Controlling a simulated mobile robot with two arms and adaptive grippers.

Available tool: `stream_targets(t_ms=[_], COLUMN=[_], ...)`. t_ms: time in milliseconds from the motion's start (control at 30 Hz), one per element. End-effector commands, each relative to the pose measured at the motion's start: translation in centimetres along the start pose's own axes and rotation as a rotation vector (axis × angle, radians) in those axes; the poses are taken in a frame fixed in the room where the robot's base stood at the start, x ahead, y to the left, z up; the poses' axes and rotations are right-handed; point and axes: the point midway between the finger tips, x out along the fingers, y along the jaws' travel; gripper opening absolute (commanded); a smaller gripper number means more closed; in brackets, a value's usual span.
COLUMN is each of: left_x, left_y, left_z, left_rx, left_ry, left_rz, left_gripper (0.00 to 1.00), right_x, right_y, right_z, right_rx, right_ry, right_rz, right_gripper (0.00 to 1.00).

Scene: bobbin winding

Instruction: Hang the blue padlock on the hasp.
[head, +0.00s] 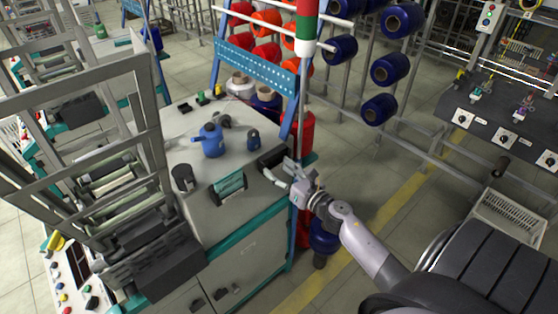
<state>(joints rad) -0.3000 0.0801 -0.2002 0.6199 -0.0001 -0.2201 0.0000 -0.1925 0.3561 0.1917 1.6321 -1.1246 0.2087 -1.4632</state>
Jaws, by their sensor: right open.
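A small dark blue object (253,141), which looks like the blue padlock, stands on the grey cabinet top (205,208) near its far right part. It is too small to make out a shackle. My right gripper (279,174) is open at the right edge of the cabinet top, in front of and to the right of the blue object, and apart from it. Nothing shows between its fingers. A dark box-like part (272,158) is just behind the gripper and partly hidden by it. I cannot make out the hasp for certain. My left gripper is not in view.
A blue oil can (212,142), a dark cup (182,178) and a teal-wound piece (229,184) stand on the cabinet top. A blue rack frame (259,66) with spools rises behind. A grey machine frame (152,110) borders the left.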

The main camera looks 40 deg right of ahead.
Motion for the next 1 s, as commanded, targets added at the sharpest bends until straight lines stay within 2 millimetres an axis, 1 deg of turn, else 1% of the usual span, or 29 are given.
stream_targets(t_ms=[33, 100, 200, 367, 667, 800, 1000], left_x=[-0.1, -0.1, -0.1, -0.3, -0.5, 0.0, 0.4], left_y=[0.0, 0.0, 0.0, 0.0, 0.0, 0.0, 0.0], left_z=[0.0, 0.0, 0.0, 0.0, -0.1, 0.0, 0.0], left_rx=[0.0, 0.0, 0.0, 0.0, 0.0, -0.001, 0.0], left_ry=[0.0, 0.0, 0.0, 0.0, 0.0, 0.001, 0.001], left_rz=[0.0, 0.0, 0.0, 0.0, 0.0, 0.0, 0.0], left_gripper=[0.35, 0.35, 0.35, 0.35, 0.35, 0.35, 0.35], right_x=[0.1, 0.2, 0.5, 1.6, 5.4, 7.1, 8.7], right_y=[0.4, 0.7, 0.9, 0.9, 1.0, 1.0, 1.1], right_z=[1.6, 2.9, 3.7, 3.8, 3.9, 3.8, 3.8], right_rx=[-0.074, -0.146, -0.19, -0.19, -0.185, -0.188, -0.185], right_ry=[-0.022, -0.04, -0.051, -0.051, -0.051, -0.05, -0.049], right_rz=[0.016, 0.029, 0.035, 0.035, 0.033, 0.033, 0.034], right_gripper=[0.52, 0.52, 0.52, 0.52, 0.52, 0.52, 0.52])
